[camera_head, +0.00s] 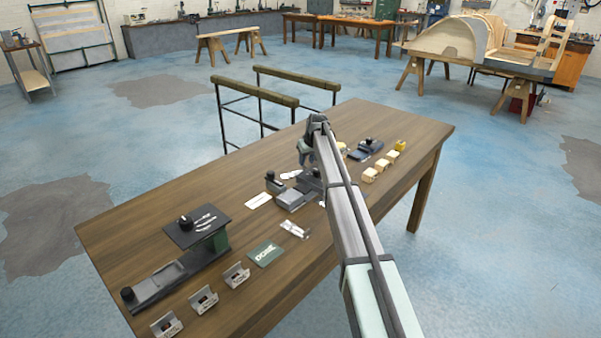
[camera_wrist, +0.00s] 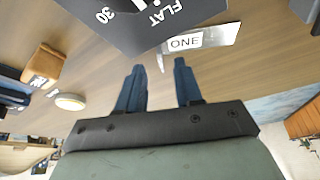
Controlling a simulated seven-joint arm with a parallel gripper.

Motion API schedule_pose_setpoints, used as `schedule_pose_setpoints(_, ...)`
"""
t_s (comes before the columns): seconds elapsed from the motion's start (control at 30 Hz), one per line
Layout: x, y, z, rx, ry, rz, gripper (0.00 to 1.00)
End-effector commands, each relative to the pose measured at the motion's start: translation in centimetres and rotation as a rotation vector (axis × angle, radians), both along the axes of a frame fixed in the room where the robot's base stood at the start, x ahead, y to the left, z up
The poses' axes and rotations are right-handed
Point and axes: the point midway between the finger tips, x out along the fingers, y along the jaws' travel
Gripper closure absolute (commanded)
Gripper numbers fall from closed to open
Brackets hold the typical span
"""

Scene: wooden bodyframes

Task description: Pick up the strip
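In the wrist view, a shiny silver strip (camera_wrist: 222,37) with a pale label reading "ONE" lies on the wooden table, beside a dark plate (camera_wrist: 130,22) marked "FLAT 30". I take it to be the strip, but cannot be sure. My gripper (camera_wrist: 159,66) has two blue fingers apart with nothing between them; the strip is beyond the fingertips, not touching them. In the head view, my gripper (camera_head: 305,152) is over the middle of the table, its fingers hard to make out. A small silver piece (camera_head: 294,229) lies in front of the central fixture; whether it is the same strip is unclear.
Dark fixtures stand on the table (camera_head: 330,140): one in the middle (camera_head: 292,199), one behind (camera_head: 367,149), one at left (camera_head: 165,284). Several pale wooden blocks (camera_head: 369,175) sit right of my arm. A green card (camera_head: 266,253) and metal brackets (camera_head: 236,275) lie near the front.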

Motion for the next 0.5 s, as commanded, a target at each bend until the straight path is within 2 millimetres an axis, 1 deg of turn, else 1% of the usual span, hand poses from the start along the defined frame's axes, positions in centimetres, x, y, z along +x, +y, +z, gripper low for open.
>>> schedule_pose_setpoints(0.03,0.2,0.3,-0.8,0.000,0.001,0.000,0.65)
schedule_pose_setpoints(0.1,0.6,0.4,-1.6,0.000,0.001,0.000,0.65)
schedule_pose_setpoints(0.2,0.9,0.5,-2.3,0.000,0.001,0.000,0.65)
schedule_pose_setpoints(0.43,0.9,0.5,-2.5,0.000,0.000,0.000,0.65)
schedule_pose_setpoints(0.5,0.9,0.5,-2.5,0.000,0.000,0.000,0.71)
